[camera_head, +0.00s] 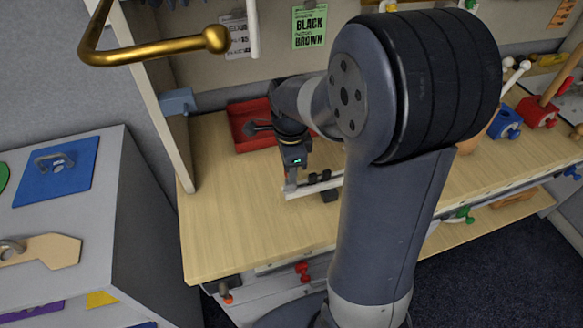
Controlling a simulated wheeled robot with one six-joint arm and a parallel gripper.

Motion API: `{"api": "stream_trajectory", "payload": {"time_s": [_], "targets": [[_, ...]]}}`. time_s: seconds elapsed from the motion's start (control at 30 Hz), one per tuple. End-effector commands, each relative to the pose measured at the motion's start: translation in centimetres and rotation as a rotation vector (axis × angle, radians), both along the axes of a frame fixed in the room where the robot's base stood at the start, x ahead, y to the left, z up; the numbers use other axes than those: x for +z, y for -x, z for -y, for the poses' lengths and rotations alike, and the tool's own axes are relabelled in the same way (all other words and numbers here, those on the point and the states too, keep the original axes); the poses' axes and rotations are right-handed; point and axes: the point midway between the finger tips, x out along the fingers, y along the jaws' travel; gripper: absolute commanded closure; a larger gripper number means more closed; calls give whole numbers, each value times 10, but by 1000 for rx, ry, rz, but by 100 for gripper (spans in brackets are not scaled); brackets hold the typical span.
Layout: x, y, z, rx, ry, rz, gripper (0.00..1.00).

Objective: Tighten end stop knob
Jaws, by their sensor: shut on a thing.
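My gripper (290,186) points down at the wooden bench top (240,225), at the left end of a short pale rail (318,186). It is shut on a small part there, which looks to be the end stop knob. The knob is mostly hidden by the fingers and too small to make out. Small dark pieces (325,176) sit along the rail, and a dark block (330,195) is just in front of it. My arm covers the bench to the right of the rail.
A red tray (246,122) lies behind my gripper. A blue block (505,124) and a red block (537,112) stand on the bench at right. A brass bar (150,52) hangs at upper left. The bench's left front is clear; a grey cabinet (120,210) stands at left.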

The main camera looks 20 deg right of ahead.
Motion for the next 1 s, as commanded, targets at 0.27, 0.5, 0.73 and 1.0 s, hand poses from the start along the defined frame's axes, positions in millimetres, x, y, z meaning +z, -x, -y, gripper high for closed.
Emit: {"api": "stream_trajectory", "payload": {"time_s": [0.27, 0.5, 0.73, 1.0], "targets": [[0, 1, 0, -309, 1, -2, 94], [0, 1, 0, -579, 1, -2, 94], [0, 0, 0, -600, 1, -1, 61], [0, 0, 0, -598, 0, -1, 39]]}}
